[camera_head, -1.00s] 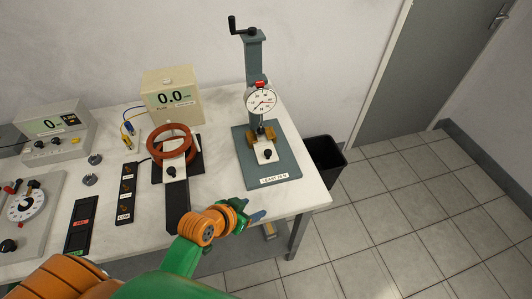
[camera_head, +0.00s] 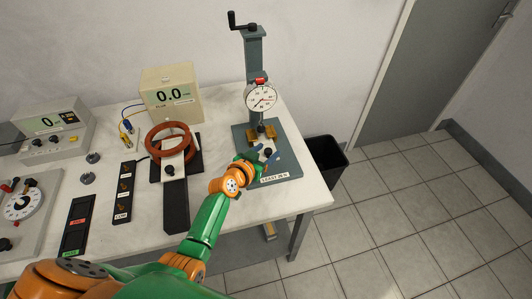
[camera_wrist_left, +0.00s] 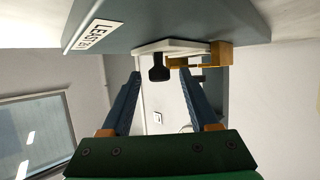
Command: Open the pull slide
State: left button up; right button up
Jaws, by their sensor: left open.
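The slide on the gauge stand is a white plate (camera_wrist_left: 172,46) with a black knob (camera_wrist_left: 158,69), beside a brass block (camera_wrist_left: 218,57). In the head view the knob (camera_head: 268,152) shows just past my left gripper (camera_head: 262,160), which partly hides the plate. My left gripper (camera_wrist_left: 162,74) is open, with its two dark blue fingers pointing at the slide. In the wrist view the knob lies between the fingertips, and I cannot tell whether either finger touches it. My right gripper is not in view.
The grey stand carries a dial gauge (camera_head: 261,97) and a crank (camera_head: 240,22). To the left are a red coil (camera_head: 173,140) with another black-knobbed white slide (camera_head: 172,168), a beige meter (camera_head: 168,95) and a black switch strip (camera_head: 124,190). A bin (camera_head: 327,160) stands beyond the table's right edge.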

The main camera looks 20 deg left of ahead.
pick_arm(q)
grip_shut()
jog(key=shift+s, duration=0.1)
dwell(1.2)
